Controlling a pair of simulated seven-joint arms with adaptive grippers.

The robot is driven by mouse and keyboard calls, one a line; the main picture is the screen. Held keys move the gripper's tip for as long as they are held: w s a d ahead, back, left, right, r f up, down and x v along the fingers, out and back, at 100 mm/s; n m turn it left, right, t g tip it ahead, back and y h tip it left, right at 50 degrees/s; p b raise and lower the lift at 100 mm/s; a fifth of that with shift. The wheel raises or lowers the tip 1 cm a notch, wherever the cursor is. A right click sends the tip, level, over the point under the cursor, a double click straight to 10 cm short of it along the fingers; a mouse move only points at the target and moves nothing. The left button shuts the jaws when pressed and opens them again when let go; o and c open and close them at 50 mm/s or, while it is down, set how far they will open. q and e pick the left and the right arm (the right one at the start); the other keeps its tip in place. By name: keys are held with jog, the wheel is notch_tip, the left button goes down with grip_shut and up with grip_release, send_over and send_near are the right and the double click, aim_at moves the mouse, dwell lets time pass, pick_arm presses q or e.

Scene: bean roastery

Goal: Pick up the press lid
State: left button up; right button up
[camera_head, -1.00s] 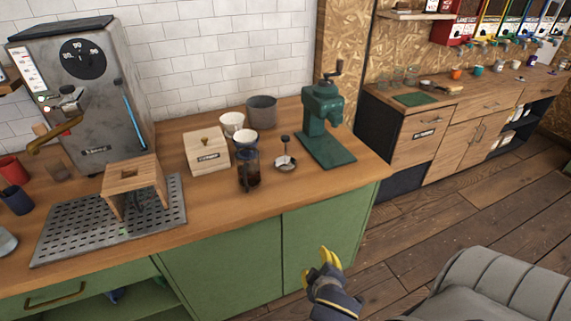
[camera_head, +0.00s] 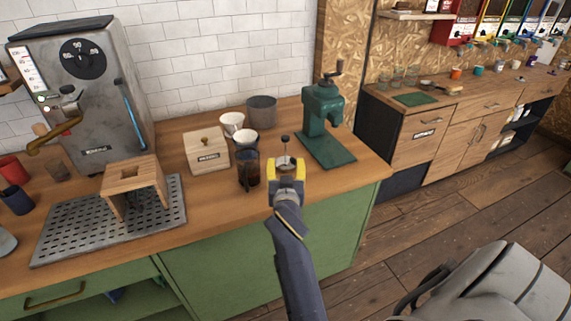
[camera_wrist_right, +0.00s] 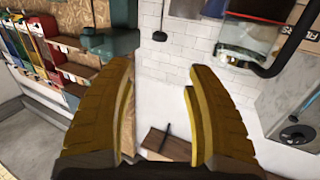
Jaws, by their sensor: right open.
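The press lid (camera_head: 285,160) is a small pale disc with a thin upright stem and a dark knob. It lies on the wooden counter beside the glass press (camera_head: 248,170). My right gripper (camera_head: 286,170), with yellow fingers, is open in front of the lid and partly covers its near edge. In the right wrist view, which is upside down, the lid's dark knob (camera_wrist_right: 160,36) shows beyond the gap between the open fingers (camera_wrist_right: 160,66). The lid's disc is not clear there. The glass press (camera_wrist_right: 245,35) is at the upper right. My left gripper is not in view.
The green grinder (camera_head: 323,115) stands right of the lid. A wooden box (camera_head: 206,152), white cups (camera_head: 232,122) and a grey canister (camera_head: 262,110) stand behind and left. The counter's front edge is close under my right arm. Bare counter lies between lid and grinder.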

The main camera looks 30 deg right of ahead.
aim_at(285, 140)
jog(key=x, duration=1.6)
jog(key=shift+w+d, duration=0.2)
jog(key=shift+w, duration=0.1)
grip_shut()
dwell(0.5)
